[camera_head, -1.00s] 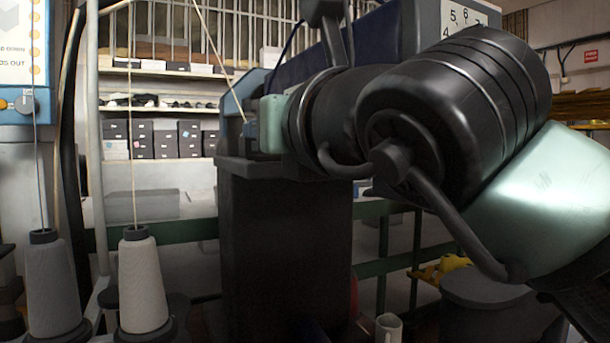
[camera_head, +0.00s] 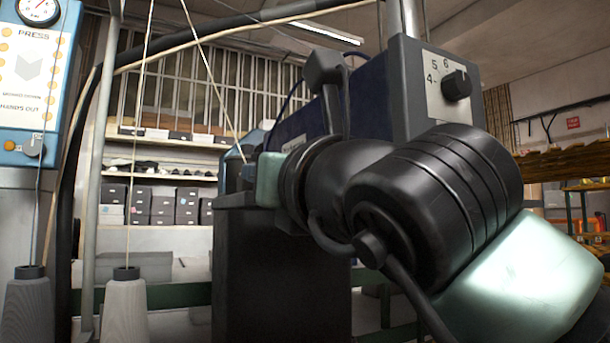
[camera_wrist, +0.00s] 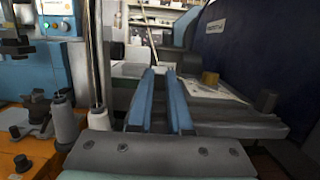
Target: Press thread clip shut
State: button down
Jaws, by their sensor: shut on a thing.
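My gripper (camera_wrist: 161,74) shows in the wrist view as two long blue fingers, close together and nearly parallel, reaching away over the machine's grey bed. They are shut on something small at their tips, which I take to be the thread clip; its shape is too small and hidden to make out. In the head view my gripper (camera_head: 247,170) is at the machine's left end, mostly hidden behind my own arm. A pale thread (camera_head: 215,78) runs down from above to the fingers' end. I cannot see how far the clip is closed.
The dark blue machine (camera_wrist: 240,50) stands right of the fingers, with a brass-coloured knob (camera_wrist: 210,78) on its bed. Thread cones (camera_head: 125,310) and a metal post (camera_head: 100,150) stand to the left. A blue press panel (camera_head: 30,75) is at far left; shelves of boxes are behind.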

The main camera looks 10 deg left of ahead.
jog(key=c, duration=0.8)
grip_release()
jog(key=shift+c, duration=0.2)
jog(key=v, duration=1.3)
jog(key=shift+p, duration=0.35)
jog(key=shift+r, duration=0.1)
